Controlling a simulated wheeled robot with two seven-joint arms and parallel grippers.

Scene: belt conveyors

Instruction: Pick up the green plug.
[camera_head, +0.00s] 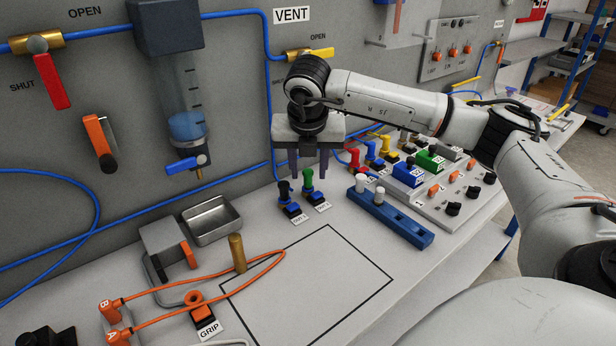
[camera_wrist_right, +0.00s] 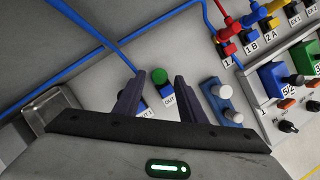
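The green plug (camera_head: 308,178) stands upright in a blue-based socket on the bench, just right of a black plug (camera_head: 284,190). The black plug is mostly hidden behind the left finger in the wrist view. My left gripper is not in view.
A blue block with white pegs (camera_head: 390,218) lies right of the plugs. Behind it is a panel with coloured plugs and knobs (camera_head: 455,205). A metal tray (camera_head: 211,222) and orange cable (camera_head: 200,297) lie left.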

